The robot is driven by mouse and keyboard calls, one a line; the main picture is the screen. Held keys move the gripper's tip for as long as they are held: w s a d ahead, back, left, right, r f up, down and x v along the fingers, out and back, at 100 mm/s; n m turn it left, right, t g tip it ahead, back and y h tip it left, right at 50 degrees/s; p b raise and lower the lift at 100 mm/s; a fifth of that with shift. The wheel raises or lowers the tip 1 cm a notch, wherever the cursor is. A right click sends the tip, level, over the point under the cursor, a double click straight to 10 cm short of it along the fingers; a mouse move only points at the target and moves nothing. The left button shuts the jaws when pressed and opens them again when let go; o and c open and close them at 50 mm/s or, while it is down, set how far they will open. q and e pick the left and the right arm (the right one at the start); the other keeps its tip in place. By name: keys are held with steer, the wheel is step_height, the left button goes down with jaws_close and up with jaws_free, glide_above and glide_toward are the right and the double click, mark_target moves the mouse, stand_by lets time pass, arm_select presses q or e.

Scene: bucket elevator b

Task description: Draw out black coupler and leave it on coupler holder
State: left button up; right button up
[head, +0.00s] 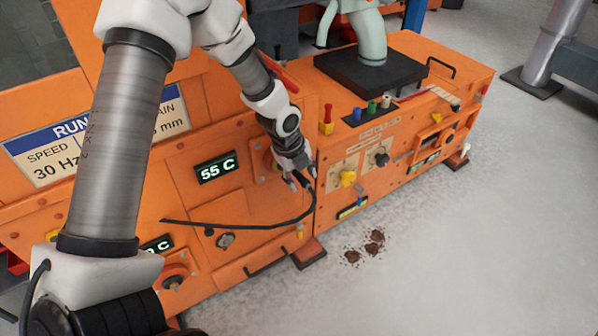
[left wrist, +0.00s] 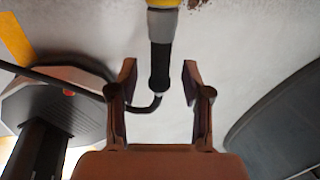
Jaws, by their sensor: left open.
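My left gripper (head: 298,178) is open near the front of the orange machine, below and right of the 55 C display. In the left wrist view its two fingers (left wrist: 160,82) stand on either side of the black coupler (left wrist: 160,66), with a gap on each side. The coupler has a grey part above its black grip and meets a yellow part (left wrist: 164,3) at the top edge. A black cable (left wrist: 150,106) bends away from its lower end; the cable (head: 262,226) also shows in the head view. I cannot tell which part is the coupler holder. My right gripper is not in view.
The orange machine (head: 450,78) carries a black plate (head: 370,72) with a pale green pipe on top. A yellow knob (head: 347,178) and a black knob (head: 381,158) sit on its front.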

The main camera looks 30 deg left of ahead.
mark_target(309, 184)
arm_select(q)
jaws_close()
steer(key=shift+s+d+p, duration=0.25)
steer(key=shift+d+p, duration=0.25)
steer(key=shift+d, duration=0.1)
stand_by(0.3)
steer(key=shift+s+d+r+p, duration=0.1)
steer(key=shift+s+d+p, duration=0.1)
steer(key=shift+d+p, duration=0.25)
steer(key=shift+s+d+p, duration=0.2)
steer(key=shift+d+p, duration=0.15)
steer(key=shift+d, duration=0.1)
steer(key=d+p, duration=0.2)
steer(key=p, duration=0.1)
steer(key=shift+s+p, duration=0.3)
steer(key=shift+s, duration=0.05)
steer(key=shift+a, duration=0.1)
